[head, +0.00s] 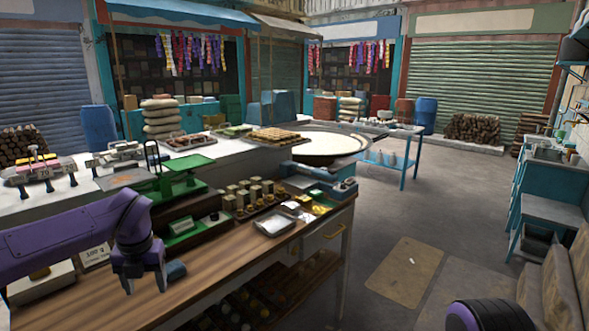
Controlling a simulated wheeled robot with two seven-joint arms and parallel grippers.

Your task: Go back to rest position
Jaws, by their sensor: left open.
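My left arm comes in from the left in purple, bent downward at the wrist. Its left gripper (142,284) is open and points down over the near left part of the wooden counter (235,262). A small dark blue-grey object (176,270) lies just right of the fingers; nothing shows held between them. A purple and black part of my right arm shows at the bottom right edge; its gripper is out of the picture.
On the counter are a green scale (180,182), a metal tray (275,223) and several small boxes (247,195). A large round pan (325,145) stands behind. A blue side table (548,210) is at the right. The floor (400,210) between is mostly clear.

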